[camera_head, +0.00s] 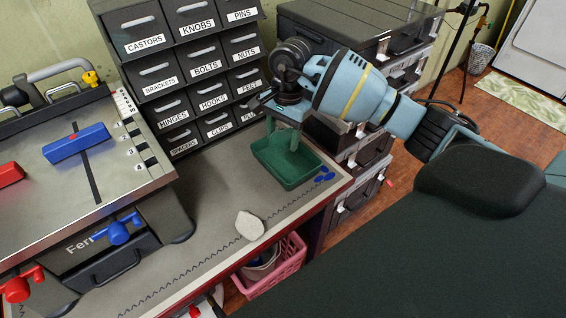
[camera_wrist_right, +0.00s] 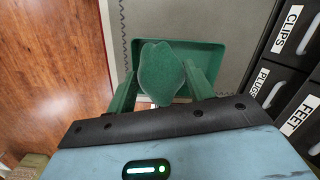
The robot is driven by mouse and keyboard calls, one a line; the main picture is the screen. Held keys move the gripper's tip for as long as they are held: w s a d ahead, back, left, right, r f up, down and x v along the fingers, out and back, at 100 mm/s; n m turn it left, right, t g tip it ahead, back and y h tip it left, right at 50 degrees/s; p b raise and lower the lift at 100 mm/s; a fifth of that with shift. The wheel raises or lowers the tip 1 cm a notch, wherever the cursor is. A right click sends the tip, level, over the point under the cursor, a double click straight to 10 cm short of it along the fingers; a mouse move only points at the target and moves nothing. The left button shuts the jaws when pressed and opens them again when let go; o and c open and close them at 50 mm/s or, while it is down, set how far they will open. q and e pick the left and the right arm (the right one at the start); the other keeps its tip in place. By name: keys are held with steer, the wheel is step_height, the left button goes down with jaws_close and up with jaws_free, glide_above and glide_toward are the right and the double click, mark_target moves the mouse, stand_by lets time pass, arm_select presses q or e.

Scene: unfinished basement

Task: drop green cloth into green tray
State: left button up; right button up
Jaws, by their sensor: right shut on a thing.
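The green tray (camera_head: 288,172) sits on the grey workbench near its right end, in front of the labelled drawers. My right gripper (camera_head: 283,132) is above the tray, pointing down, over its back part. In the right wrist view the gripper (camera_wrist_right: 163,84) is shut on the green cloth (camera_wrist_right: 160,66), a rounded, textured piece between the two green fingers. The green tray (camera_wrist_right: 205,47) shows behind the cloth in that view. The cloth does not show clearly in the head view. My left gripper is not in view.
A white lump (camera_head: 250,225) and small blue pieces (camera_head: 325,174) lie on the bench near the tray. The labelled drawer cabinet (camera_head: 195,75) stands behind. A metal machine (camera_head: 85,160) fills the left side. A pink basket (camera_head: 283,268) is below the bench edge.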

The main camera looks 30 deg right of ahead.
steer(key=w+d+f+m+b, duration=0.1)
steer(key=w+d+f+m, duration=0.2)
steer(key=d+m, duration=0.2)
steer(key=shift+f+t, duration=0.3)
steer(key=shift+f, duration=0.05)
steer(key=shift+s+f, duration=0.1)
